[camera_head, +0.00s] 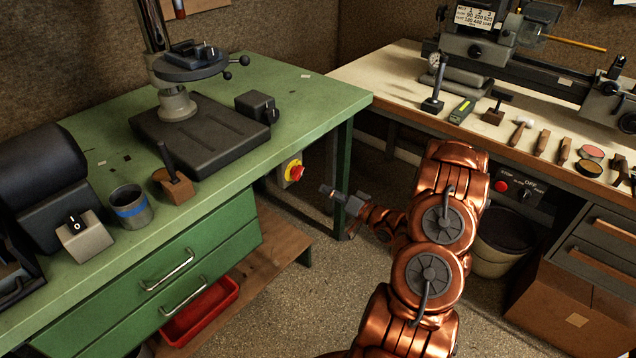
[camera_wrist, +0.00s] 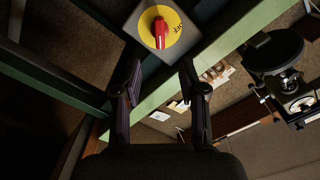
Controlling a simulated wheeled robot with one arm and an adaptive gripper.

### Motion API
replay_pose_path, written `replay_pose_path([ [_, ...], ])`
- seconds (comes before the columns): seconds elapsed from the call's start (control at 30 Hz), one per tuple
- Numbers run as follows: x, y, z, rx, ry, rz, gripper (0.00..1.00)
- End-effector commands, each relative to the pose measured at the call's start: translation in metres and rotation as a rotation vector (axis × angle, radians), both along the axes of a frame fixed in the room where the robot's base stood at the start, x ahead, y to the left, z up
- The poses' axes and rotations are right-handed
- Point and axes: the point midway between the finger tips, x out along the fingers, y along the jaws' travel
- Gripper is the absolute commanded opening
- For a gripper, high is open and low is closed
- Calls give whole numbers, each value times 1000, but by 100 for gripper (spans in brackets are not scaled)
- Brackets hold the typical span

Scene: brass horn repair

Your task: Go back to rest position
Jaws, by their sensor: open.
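My gripper (camera_head: 326,190) is at the end of my copper-coloured arm. It is in front of the green bench's right end, over the gap between the two benches. In the wrist view my gripper (camera_wrist: 160,72) has its two dark fingers apart, with nothing between them. A red rotary switch on a yellow disc (camera_head: 293,171) is on a grey box at the bench's side, left of my gripper and apart from it. In the wrist view the red switch (camera_wrist: 161,28) shows just beyond the fingertips.
The green bench (camera_head: 310,88) bears a drill press base (camera_head: 190,135) and a metal cup (camera_head: 130,207). The pale bench (camera_head: 390,75) at right holds a lathe and several hand tools. A bin (camera_head: 497,262) and a cardboard box (camera_head: 565,310) stand below it. Floor between is open.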

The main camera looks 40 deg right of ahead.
Motion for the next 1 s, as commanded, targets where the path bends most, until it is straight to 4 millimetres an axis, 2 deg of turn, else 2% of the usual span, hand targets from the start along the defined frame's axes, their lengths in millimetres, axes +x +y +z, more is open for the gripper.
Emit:
replay_pose_path([
  [0.33,4,0,1,-26,19,-1,42],
  [0.63,36,-4,13,-282,230,-36,42],
  [0.8,47,-6,28,-436,368,-70,42],
  [1.0,48,-5,53,-591,522,-109,42],
])
